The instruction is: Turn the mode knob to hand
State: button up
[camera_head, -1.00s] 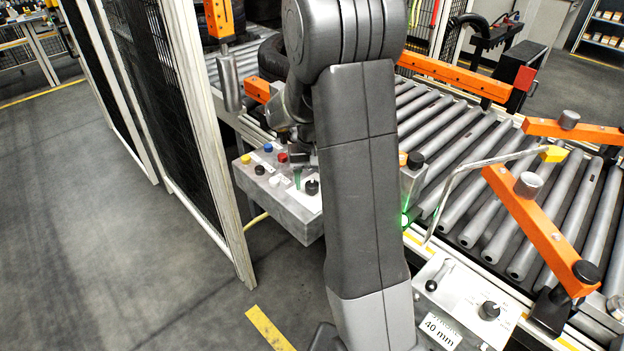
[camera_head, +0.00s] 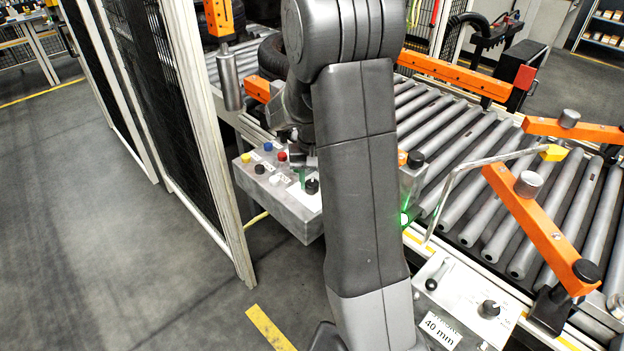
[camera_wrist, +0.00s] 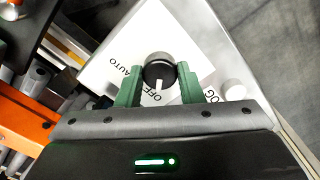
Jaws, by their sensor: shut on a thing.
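The mode knob (camera_wrist: 158,74) is black with a grey rim and a white pointer line. In the wrist view its pointer is at the OFF label, with AUTO to the left and a partly covered label ending in "OG" to the right. I see no label reading hand. My gripper (camera_wrist: 160,78) has green fingers, one on each side of the knob, shut on it. In the head view the knob (camera_head: 312,187) sits on the grey control box, beside a green finger of my gripper (camera_head: 302,176); my arm hides part of this area.
The control box (camera_head: 290,214) also carries yellow, blue, red, black and white buttons. A white button (camera_wrist: 235,90) is close to the right finger. A mesh fence (camera_head: 205,130) stands left of the box. The roller conveyor (camera_head: 470,190) runs behind and right.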

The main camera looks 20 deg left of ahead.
aim_at(312, 183)
jog(key=m, duration=0.3)
jog(key=shift+m, duration=0.4)
jog(key=shift+m+b, duration=0.35)
jog(key=shift+m, duration=1.55)
jog(key=o, duration=1)
jog(key=shift+r, duration=0.1)
notch_tip(312, 183, up, 14)
jog(key=shift+f, duration=0.25)
